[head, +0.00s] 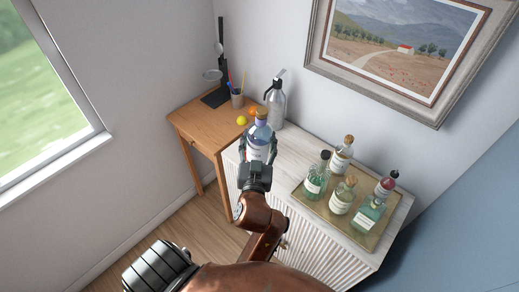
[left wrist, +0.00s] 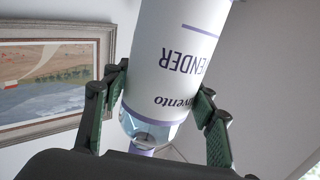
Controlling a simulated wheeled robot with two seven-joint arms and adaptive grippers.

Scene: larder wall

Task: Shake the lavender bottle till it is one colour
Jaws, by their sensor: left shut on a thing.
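The lavender bottle (head: 257,137) has a white label, a blue-violet upper part and an orange-brown stopper. It looks upright in the head view. My left gripper (head: 257,152) is shut on its sides, over the left end of the white cabinet. In the left wrist view, the bottle (left wrist: 180,60) shows its label upside down, between the green-padded fingers of the left gripper (left wrist: 160,98). A small strip of clear bluish glass and a violet collar show past the label. The label hides most of the contents, so I cannot tell whether they are one colour. My right gripper is not in view.
A tray (head: 340,227) with several stoppered bottles stands on the white cabinet (head: 286,187) to the right. A silver pump bottle (head: 276,105) stands close behind the held bottle. A wooden desk (head: 187,121) with a pen cup (head: 237,99) is at left.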

